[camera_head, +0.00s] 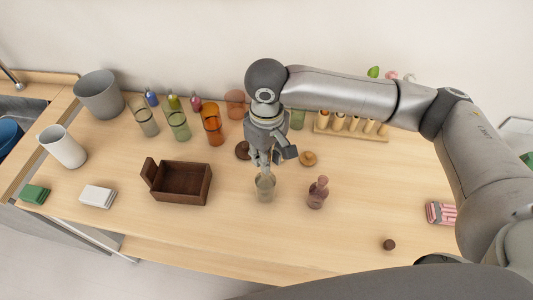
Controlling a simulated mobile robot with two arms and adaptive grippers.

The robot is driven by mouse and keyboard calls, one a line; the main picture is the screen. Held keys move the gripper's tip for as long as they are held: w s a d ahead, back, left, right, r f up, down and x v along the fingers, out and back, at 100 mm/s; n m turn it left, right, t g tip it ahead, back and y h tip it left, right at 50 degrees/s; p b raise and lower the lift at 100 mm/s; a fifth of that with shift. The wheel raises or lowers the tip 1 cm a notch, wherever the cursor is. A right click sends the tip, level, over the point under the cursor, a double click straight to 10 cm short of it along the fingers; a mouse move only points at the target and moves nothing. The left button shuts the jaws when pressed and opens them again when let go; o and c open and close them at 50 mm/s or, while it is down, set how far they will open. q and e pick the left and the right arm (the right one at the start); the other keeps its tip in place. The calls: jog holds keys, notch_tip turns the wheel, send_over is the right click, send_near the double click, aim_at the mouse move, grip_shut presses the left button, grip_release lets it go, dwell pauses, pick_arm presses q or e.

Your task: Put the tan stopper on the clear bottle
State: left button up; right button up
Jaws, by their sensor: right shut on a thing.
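The clear bottle (265,189) stands upright near the middle of the table, with a faintly greenish see-through body. My right gripper (265,166) points down right above its mouth and is shut on a small pale piece, which looks like the tan stopper (265,174). The stopper is mostly hidden between the fingers. I cannot tell whether it is touching the bottle's mouth or just above it. My left gripper is not in view.
A pinkish bottle (317,196) with its own stopper stands to the right. A dark stopper (389,244) lies front right. A tan round lid (308,158) and a dark one (243,150) lie behind. A brown wooden box (181,188) and several glasses stand left. The front middle is clear.

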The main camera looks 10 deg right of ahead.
jog(key=shift+f+p, duration=0.15)
jog(key=shift+p, duration=0.4)
dwell(0.7)
jog(key=shift+f+p, duration=0.45)
jog(key=shift+f, duration=0.15)
dwell(0.9)
jog(key=o, duration=0.7)
notch_tip(320, 180, up, 12)
jog(key=shift+f, duration=0.1)
dwell(0.7)
